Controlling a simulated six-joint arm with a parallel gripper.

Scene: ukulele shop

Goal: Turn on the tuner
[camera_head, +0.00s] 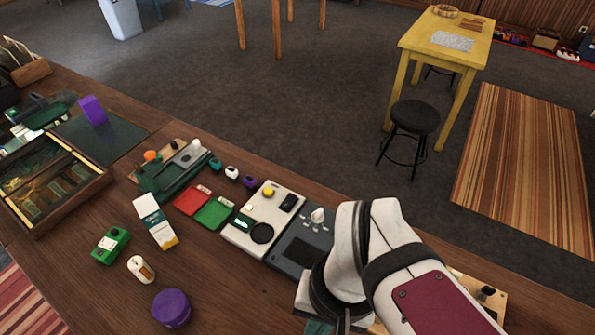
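I cannot tell for sure which thing is the tuner. A small green box (108,247) with a dark knob and a pale face lies at the left of the wooden counter. A cream panel (262,209) with a yellow round button, a dark round pad, a black block and a small green-framed display lies mid-counter. A dark grey device (297,250) with small pale buttons and a white knob adjoins its right side, partly hidden by my arm. No lit screen or label is readable on them. My white arm is at the lower right; my gripper's fingers do not show.
Red (191,201) and green (213,213) trays lie left of the cream panel. A glass-topped case (88,189) sits far left. Bare counter lies front-centre.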

